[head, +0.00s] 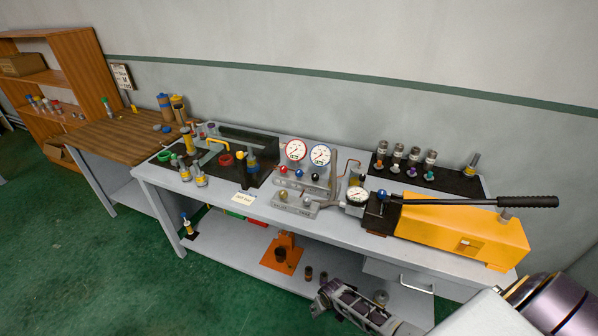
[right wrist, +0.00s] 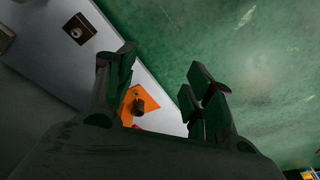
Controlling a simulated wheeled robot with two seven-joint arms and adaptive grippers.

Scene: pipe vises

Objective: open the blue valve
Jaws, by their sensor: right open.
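A small blue knob (head: 315,177) is on the grey gauge block (head: 303,189) at the middle of the bench, beside a black and a red knob. A second blue knob (head: 382,195) is on the dark block at the front of the yellow pump (head: 465,238). I cannot tell which one the task names. My right gripper (right wrist: 158,98) is open and empty in the right wrist view, its fingers apart above the lower shelf and green floor. In the head view my right arm is low in front of the bench, away from both blue knobs. My left gripper is out of view.
The pump's long black lever (head: 500,201) sticks out to the right. An orange stand (head: 283,253) is on the lower shelf. Green floor is open at the left front.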

